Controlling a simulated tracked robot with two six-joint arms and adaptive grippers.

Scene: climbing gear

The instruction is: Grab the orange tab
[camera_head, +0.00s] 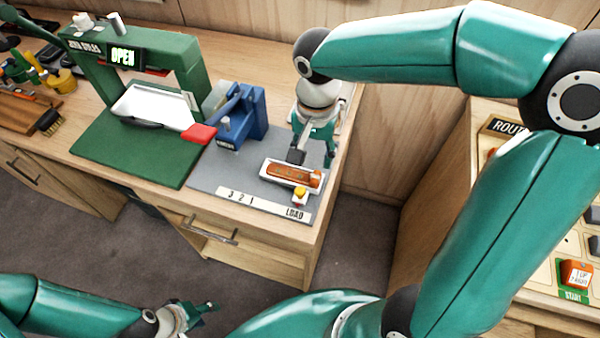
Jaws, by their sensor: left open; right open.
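An orange piece (295,175), which may be the orange tab, lies in a narrow white holder (268,171) on the grey mat near the table's front right corner. My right gripper (312,157) reaches down from above, open, with its dark fingertips just behind the orange piece. I cannot tell whether a fingertip touches the holder. My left gripper (204,314) is open and empty, low at the bottom of the view, over the floor in front of the table.
A yellow button (300,194) stands in front of the holder, by a "3 2 1 LOAD" strip (255,203). A blue clamp device (242,118) stands behind left. A green frame (190,75) reads "OPEN". A board with an orange "START" switch (575,273) is at right.

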